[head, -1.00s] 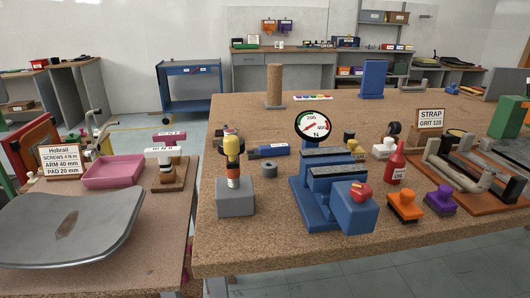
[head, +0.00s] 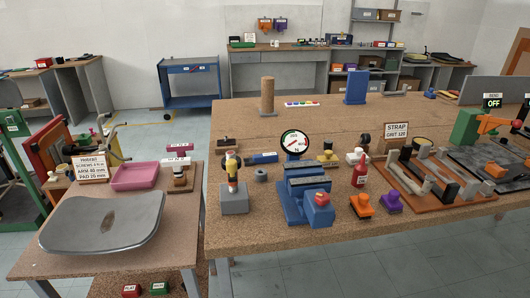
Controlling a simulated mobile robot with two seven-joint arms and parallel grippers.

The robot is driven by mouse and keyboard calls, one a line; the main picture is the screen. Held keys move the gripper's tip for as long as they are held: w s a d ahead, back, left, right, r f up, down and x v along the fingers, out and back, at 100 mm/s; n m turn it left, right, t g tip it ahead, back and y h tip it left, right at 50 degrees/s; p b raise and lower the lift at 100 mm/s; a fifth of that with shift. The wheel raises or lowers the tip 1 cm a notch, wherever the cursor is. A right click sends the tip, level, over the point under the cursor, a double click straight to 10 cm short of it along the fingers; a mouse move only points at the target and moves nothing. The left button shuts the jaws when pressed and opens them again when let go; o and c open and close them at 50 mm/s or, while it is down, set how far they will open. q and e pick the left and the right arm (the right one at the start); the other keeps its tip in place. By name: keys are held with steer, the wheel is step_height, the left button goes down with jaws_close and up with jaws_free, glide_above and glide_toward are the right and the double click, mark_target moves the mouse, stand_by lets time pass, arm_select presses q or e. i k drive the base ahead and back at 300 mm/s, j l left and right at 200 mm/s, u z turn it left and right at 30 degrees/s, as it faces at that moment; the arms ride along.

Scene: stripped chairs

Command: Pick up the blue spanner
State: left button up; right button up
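I cannot make out a clearly spanner-shaped blue thing. A small blue bar-like item (head: 263,158) lies on the brown workbench (head: 260,235), behind the grey block that carries a yellow-topped tool (head: 232,180). It is too small to tell what it is. A blue vise (head: 306,197) stands to its right on the same bench, with a round dial gauge (head: 295,143) behind its jaws. Neither of my grippers is in view.
A side table at left holds a grey curved seat (head: 105,225) and a pink tray (head: 135,176). The bench's right side is crowded with an orange-framed rack (head: 436,210) and a green machine (head: 466,128). Red and green boxes (head: 131,290) sit low in front.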

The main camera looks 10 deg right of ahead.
mark_target(264, 158)
steer(key=l+u, duration=0.15)
steer(key=u, duration=0.65)
steer(key=l+u, duration=0.4)
steer(key=k+l+u, duration=0.1)
steer(key=l+u, duration=0.25)
steer(key=l, duration=0.25)
